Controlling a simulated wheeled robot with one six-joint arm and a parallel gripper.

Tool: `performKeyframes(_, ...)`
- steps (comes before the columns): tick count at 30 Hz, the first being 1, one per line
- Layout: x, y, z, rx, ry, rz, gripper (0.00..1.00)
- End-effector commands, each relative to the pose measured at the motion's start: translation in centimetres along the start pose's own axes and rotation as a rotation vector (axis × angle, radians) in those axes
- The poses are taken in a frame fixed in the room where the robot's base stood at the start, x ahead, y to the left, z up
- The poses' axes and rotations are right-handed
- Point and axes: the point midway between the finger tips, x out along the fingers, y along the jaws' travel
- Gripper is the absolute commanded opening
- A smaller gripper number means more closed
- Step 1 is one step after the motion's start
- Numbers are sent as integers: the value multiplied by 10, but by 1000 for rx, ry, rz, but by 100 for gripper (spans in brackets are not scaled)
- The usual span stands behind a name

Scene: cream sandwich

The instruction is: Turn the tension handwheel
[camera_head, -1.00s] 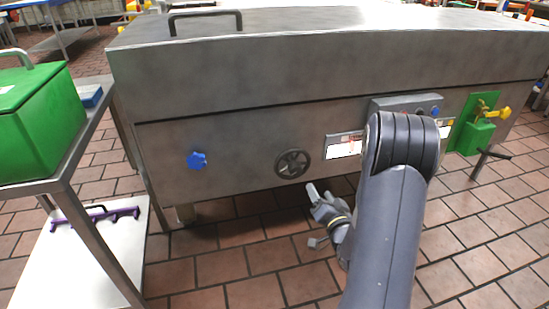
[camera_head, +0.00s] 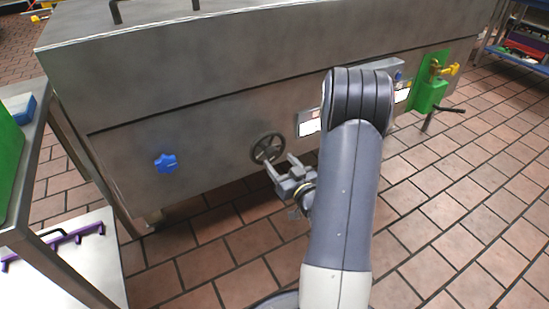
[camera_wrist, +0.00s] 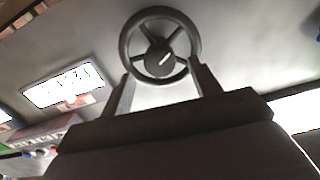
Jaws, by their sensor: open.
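The handwheel (camera_head: 267,148) is a dark round wheel with spokes on the front panel of the steel machine (camera_head: 215,140). In the wrist view the handwheel (camera_wrist: 160,46) shows a small white mark at its hub. My gripper (camera_head: 279,162) is open just in front of the lower part of the wheel. In the wrist view its two fingers (camera_wrist: 163,82) reach up to the wheel's lower left and lower right rim. I cannot tell whether they touch the rim. Nothing is seen held between the fingers.
A blue star knob (camera_head: 165,163) sits left of the wheel. A white label (camera_head: 309,123) is to its right. A green box with a yellow valve (camera_head: 430,95) is farther right. A steel cart (camera_head: 62,140) stands at the left. The tiled floor in front is clear.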

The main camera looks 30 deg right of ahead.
Motion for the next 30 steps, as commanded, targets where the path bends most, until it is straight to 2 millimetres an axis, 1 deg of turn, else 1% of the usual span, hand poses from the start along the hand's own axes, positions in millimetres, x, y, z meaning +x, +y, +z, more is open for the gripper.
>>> performKeyframes(1,10,-1,1,-1,2,-4,59)
performKeyframes(3,20,-1,1,-1,1,-3,59)
performKeyframes(7,32,-1,1,1,0,-1,59)
performKeyframes(11,38,0,0,1,0,0,59)
performKeyframes(18,38,0,0,2,-1,1,59)
performKeyframes(20,38,0,0,2,0,1,55)
performKeyframes(30,38,0,0,2,-1,1,27)
